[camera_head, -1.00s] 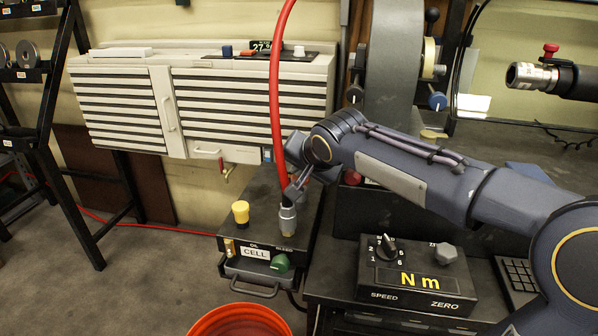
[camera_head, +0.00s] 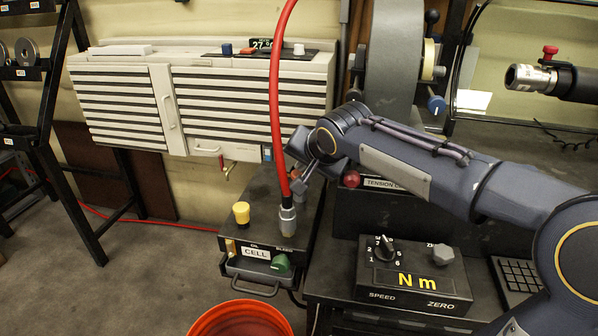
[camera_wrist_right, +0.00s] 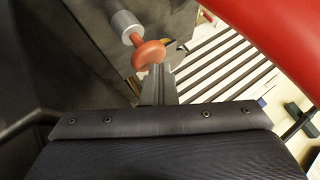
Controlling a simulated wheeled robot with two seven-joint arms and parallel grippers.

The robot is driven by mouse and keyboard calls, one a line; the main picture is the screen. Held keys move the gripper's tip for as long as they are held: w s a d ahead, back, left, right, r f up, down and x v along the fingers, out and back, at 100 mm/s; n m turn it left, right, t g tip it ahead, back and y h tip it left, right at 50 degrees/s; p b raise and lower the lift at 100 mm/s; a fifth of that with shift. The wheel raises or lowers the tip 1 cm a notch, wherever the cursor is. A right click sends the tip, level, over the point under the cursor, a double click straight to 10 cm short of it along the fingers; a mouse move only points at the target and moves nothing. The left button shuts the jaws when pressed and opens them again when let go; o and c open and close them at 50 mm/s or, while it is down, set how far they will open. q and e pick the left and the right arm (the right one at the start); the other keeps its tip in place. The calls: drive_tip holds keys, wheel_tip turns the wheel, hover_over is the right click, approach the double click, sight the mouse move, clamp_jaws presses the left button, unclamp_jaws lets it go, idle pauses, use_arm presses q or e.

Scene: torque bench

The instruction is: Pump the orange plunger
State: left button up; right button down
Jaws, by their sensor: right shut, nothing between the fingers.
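The orange plunger shows in the right wrist view as a round orange knob (camera_wrist_right: 149,54) on a short stem running into a grey collar (camera_wrist_right: 126,22). My right gripper (camera_wrist_right: 158,80) is shut and empty, its fingertips close beside the knob; I cannot tell whether they touch it. In the head view my right gripper (camera_head: 306,174) is above the black CELL box (camera_head: 225,240), just right of the red hose. My left gripper is not in view.
The thick red hose (camera_head: 275,90) rises from a metal fitting (camera_head: 287,220) on the box, close to my gripper. A yellow knob (camera_head: 241,212) and green knob (camera_head: 281,263) are on the box. The N m console (camera_head: 413,281) stands right; an orange bucket (camera_head: 240,310) is in front.

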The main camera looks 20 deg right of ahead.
drive_tip(key=r+p, duration=0.1)
drive_tip(key=r, duration=0.1)
drive_tip(key=d+r+p, duration=0.1)
drive_tip(key=r+p, duration=0.1)
drive_tip(key=shift+s+r, duration=0.1)
drive_tip(key=shift+s, duration=0.05)
drive_tip(key=shift+a+r+p, duration=0.1)
drive_tip(key=shift+r+p, duration=0.25)
drive_tip(key=shift+r, duration=0.05)
drive_tip(key=shift+a, duration=0.15)
drive_tip(key=shift+f, duration=0.1)
